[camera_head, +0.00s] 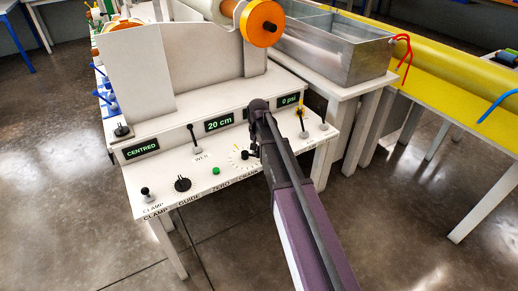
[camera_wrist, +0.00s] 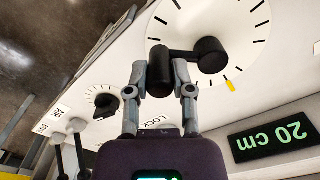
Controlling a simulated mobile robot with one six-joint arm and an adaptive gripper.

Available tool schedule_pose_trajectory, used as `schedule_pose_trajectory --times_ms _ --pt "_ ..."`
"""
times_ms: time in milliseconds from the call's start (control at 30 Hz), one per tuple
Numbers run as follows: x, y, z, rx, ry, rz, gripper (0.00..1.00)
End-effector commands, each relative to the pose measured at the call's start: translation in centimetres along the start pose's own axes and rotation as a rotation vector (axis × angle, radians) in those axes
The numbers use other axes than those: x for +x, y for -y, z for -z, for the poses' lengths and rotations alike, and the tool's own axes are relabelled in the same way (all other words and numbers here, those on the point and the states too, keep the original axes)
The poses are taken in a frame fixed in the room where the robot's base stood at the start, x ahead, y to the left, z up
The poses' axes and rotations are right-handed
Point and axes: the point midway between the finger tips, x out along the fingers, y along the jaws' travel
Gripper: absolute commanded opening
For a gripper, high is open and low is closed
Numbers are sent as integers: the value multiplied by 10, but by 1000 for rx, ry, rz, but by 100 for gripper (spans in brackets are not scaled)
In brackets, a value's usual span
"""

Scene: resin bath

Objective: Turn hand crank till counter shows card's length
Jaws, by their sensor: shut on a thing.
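The hand crank shows in the wrist view as a black arm on a hub (camera_wrist: 210,56), with a dark upright handle (camera_wrist: 159,66) at its end. It turns over a white dial with black ticks and one yellow mark (camera_wrist: 230,86). My gripper (camera_wrist: 161,72) is shut on the crank handle, one finger on each side. In the head view my gripper (camera_head: 251,154) is over the dial (camera_head: 238,158), partly hidden by my arm. The counter (camera_head: 219,123) reads 20 cm in green, also in the wrist view (camera_wrist: 272,137). I cannot make out a card with a length.
The white bench carries a CENTRED display (camera_head: 142,149), a 0 psi display (camera_head: 289,100), a green button (camera_head: 215,171), a black knob (camera_head: 182,184) and several levers. A roll with an orange end (camera_head: 262,23) and a metal trough (camera_head: 338,45) stand behind.

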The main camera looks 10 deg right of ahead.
Motion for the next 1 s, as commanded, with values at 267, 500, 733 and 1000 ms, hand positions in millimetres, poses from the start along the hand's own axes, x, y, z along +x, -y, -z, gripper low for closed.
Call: schedule_pose_trajectory --times_ms 267,500,733,1000 --pt "0 0 0 2 0 -1 0" --pt "0 0 0 1 0 0 65" --pt "0 1 0 0 0 0 65" --pt "0 -3 -14 -17 0 0 65"
